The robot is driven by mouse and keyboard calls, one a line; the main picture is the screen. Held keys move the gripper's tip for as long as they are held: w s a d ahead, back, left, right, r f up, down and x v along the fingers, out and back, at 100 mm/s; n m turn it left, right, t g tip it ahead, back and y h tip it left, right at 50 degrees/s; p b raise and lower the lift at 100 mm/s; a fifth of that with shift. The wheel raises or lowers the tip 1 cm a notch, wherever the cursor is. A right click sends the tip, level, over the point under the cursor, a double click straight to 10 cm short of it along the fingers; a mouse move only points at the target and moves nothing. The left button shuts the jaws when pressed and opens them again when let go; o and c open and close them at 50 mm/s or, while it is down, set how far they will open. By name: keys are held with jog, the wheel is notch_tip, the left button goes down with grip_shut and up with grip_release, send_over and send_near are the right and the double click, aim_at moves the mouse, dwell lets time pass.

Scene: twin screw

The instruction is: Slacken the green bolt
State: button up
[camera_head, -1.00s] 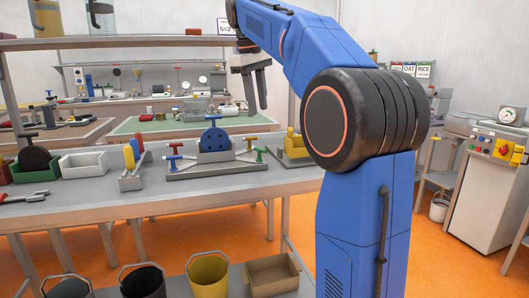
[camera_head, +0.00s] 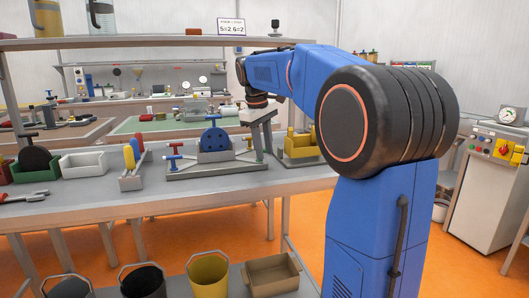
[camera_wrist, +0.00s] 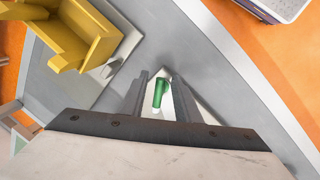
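The green bolt (camera_wrist: 159,92) shows in the wrist view between my two fingers, with a gap on each side. My gripper (camera_wrist: 162,98) is open and points down at it. In the head view my gripper (camera_head: 263,154) is at the right end of the grey fixture (camera_head: 215,170), and its fingers hide the green bolt there. The fixture carries a large blue disc (camera_head: 214,139) in the middle, a red-handled bolt (camera_head: 249,140) at the back right and blue-handled bolts (camera_head: 173,156) at the left.
A yellow block-like part (camera_head: 299,143) stands on a tray close to the right of my gripper; it also shows in the wrist view (camera_wrist: 84,40). Left are a holder with red and yellow handles (camera_head: 130,160) and a white bin (camera_head: 84,164).

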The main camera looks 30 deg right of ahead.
jog(key=shift+d+f, duration=0.1)
jog(key=shift+f, duration=0.5)
grip_shut()
jog(key=shift+d, duration=0.1)
jog(key=n, duration=0.3)
jog(key=d+n, duration=0.1)
jog(key=n, duration=0.1)
jog(key=shift+w+n+t, duration=0.3)
jog(key=shift+t, duration=0.1)
jog(key=n, duration=0.2)
jog(key=w+n+y, duration=0.1)
jog(key=n, duration=0.1)
jog(key=shift+d+n, duration=0.15)
jog(key=shift+n, duration=0.25)
jog(key=shift+t, duration=0.3)
